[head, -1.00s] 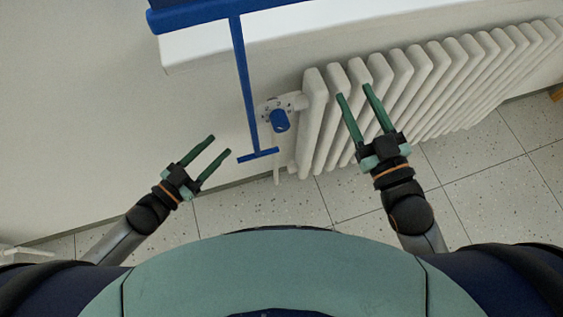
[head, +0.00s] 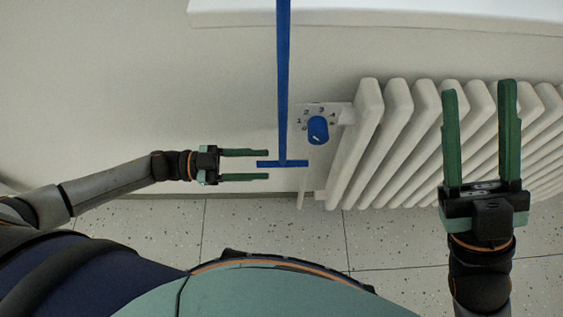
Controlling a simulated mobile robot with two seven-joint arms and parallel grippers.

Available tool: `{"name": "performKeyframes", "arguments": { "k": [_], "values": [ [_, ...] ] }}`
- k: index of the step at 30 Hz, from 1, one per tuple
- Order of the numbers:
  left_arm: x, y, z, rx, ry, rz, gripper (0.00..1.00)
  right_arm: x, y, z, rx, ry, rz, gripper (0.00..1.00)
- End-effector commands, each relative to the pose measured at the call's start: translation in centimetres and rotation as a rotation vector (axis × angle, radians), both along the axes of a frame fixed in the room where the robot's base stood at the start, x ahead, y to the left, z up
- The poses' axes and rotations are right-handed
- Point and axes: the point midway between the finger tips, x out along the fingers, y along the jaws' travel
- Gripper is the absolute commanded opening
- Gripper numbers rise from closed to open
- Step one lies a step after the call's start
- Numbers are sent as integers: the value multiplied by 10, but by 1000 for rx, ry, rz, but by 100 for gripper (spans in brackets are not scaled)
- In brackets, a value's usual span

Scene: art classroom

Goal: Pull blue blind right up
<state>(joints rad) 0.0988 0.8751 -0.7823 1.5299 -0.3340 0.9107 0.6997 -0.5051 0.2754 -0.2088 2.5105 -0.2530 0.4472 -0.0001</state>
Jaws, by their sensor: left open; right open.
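The blue blind's pull strap (head: 283,75) hangs down from the top edge of the head view and ends in a blue crossbar handle (head: 284,163). The blind's own body is out of view. My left gripper (head: 268,165) is open and points right, its two fingers at the left end of the crossbar, one a little above it and one a little below in the picture. I cannot tell whether they touch it. My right gripper (head: 479,92) is open and empty, in front of the radiator, well to the right of the handle.
A white radiator (head: 371,130) stands along the wall at the right. A blue valve knob (head: 318,130) on a numbered dial is close to the right of the strap. A white window sill (head: 400,15) juts out above. The wall (head: 100,110) at left is clear.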

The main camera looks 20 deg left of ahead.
Motion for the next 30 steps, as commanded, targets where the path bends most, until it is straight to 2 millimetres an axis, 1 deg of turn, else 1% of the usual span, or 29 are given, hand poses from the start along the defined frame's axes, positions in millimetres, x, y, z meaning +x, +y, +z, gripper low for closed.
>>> {"name": "performKeyframes", "arguments": {
  "k": [1,3,6,9,14,21,30],
  "values": [
    [3,-11,1,-5,-4,-2,50,0,0,-3,0,2,2,50],
    [7,-23,0,-4,-3,-1,50,0,0,-4,2,4,3,50],
    [11,-37,0,-2,-3,-1,50,1,0,-6,5,6,5,50],
    [14,-47,0,-2,-3,-1,50,1,0,-7,6,9,7,50],
    [15,-53,0,0,-1,1,50,1,0,-8,7,10,8,50],
    [16,-53,0,0,-1,1,50,1,1,-8,8,12,8,50],
    [15,-53,0,0,-1,1,16,1,1,-8,7,11,8,50]
  ]
}}
